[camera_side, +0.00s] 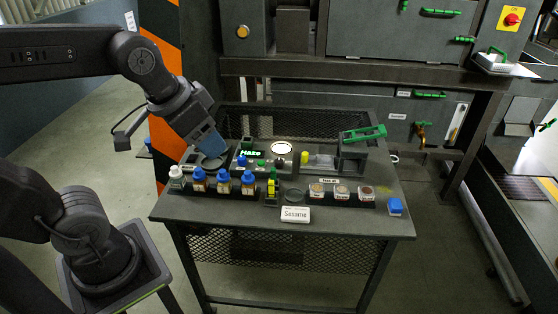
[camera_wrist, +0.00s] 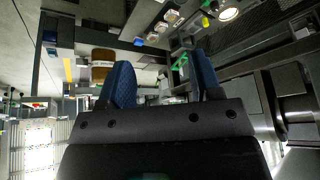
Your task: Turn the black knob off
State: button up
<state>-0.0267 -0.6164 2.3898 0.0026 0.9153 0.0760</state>
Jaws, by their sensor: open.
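My gripper (camera_side: 207,147) hangs over the left back part of the bench in the side view, its blue fingers pointing down and right. In the wrist view its two blue fingers (camera_wrist: 163,82) stand apart with nothing between them. The control box (camera_side: 262,163) with a lit green "Haze" display and small coloured controls stands just right of my gripper. I cannot pick out the black knob with certainty among the small dark parts there; my gripper may hide some of them. I cannot tell whether the fingers touch anything.
The bench (camera_side: 170,207) carries a row of blue-capped bottles (camera_side: 222,182), sample jars (camera_side: 342,192), a "Sesame" card (camera_side: 295,214) and a blue block (camera_side: 395,206). A green-handled device (camera_side: 362,143) stands back right. A lit round plate (camera_side: 281,148) is behind the box. The bench's front strip is mostly clear.

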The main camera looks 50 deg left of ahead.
jog(key=w+a+m+g, duration=0.1)
jog(key=w+a+m, duration=0.15)
jog(key=w, duration=0.75)
jog(key=m+g, duration=0.4)
send_over(279, 160)
notch_tip(279, 160, down, 18)
notch_tip(279, 160, down, 13)
jog(key=shift+d+f, duration=0.1)
jog(key=shift+f, duration=0.1)
jog(key=shift+n, duration=0.25)
jog(key=c, duration=0.9)
